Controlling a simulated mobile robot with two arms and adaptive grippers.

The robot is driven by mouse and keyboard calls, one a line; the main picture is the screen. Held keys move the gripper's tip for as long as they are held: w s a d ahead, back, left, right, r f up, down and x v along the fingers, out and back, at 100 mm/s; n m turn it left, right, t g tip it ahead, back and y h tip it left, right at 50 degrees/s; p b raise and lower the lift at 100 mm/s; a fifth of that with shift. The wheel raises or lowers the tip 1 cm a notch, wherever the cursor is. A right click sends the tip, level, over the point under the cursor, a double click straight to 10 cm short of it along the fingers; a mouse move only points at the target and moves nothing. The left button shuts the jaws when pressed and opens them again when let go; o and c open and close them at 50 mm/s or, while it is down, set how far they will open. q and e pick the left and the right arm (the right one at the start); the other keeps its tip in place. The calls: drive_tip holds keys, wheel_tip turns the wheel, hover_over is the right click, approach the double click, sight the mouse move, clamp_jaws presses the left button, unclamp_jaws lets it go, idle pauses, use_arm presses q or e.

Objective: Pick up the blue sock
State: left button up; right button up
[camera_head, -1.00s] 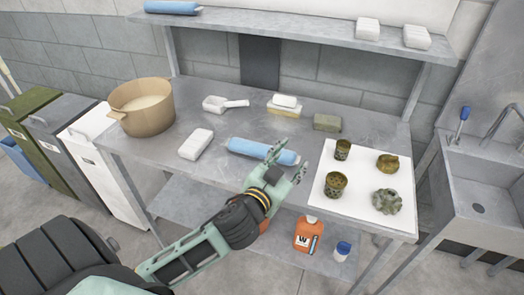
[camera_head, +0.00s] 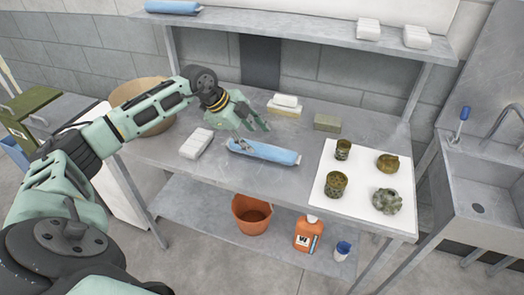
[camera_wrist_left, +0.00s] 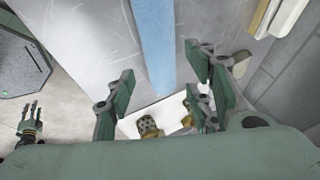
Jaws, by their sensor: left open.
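A white package (camera_head: 196,143) lies left of the sock. A white mat (camera_head: 357,180) with several patterned pieces lies to the right. Sponges (camera_head: 286,104) and a grey-green block (camera_head: 327,122) are behind. Another blue roll (camera_head: 172,7) lies on the upper shelf. A tan pot (camera_head: 140,95) is partly hidden by my arm.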

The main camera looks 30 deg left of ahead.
sight(263, 148)
use_arm(q)
drive_tip(key=p+x, duration=0.2)
drive_tip(key=x, duration=0.4)
drive_tip(key=shift+w+f, duration=0.15)
drive_tip(key=shift+f, duration=0.15)
drive_tip(key=shift+w+d+f, duration=0.15)
drive_tip(key=shift+w+f, duration=0.05)
drive_tip(key=shift+f, duration=0.2)
drive_tip(key=c, duration=0.9)
